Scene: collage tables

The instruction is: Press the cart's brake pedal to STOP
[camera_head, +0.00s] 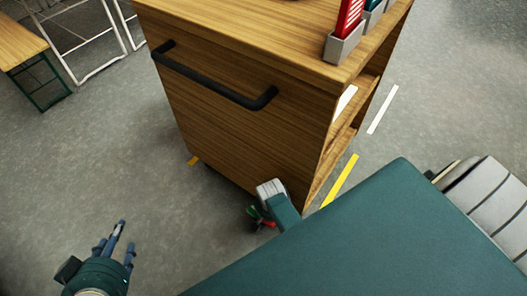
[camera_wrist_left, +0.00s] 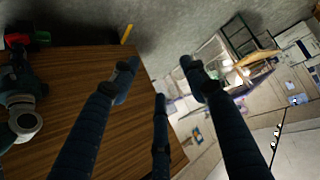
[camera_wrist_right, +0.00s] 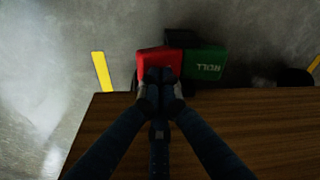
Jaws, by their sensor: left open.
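The wooden cart (camera_head: 215,120) stands in the middle of the head view with a black handle on its near side. At its foot is a two-part brake pedal, small and partly hidden in the head view. In the right wrist view the red part (camera_wrist_right: 150,58) is beside the green part (camera_wrist_right: 205,62), which has lettering that appears upside down. My right gripper (camera_wrist_right: 160,78) is shut and empty, its fingertips overlapping the red part; contact is hard to tell. My left gripper (camera_head: 118,235) is open and empty, left of the cart, apart from it. It also shows in the left wrist view (camera_wrist_left: 158,72).
A red item in a grey holder (camera_head: 343,45) stands on the cart's top. A yellow floor strip (camera_head: 340,180) and a white strip (camera_head: 382,109) lie right of the cart. A wooden table (camera_head: 18,42) and white frame are at far left. Floor left of the cart is clear.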

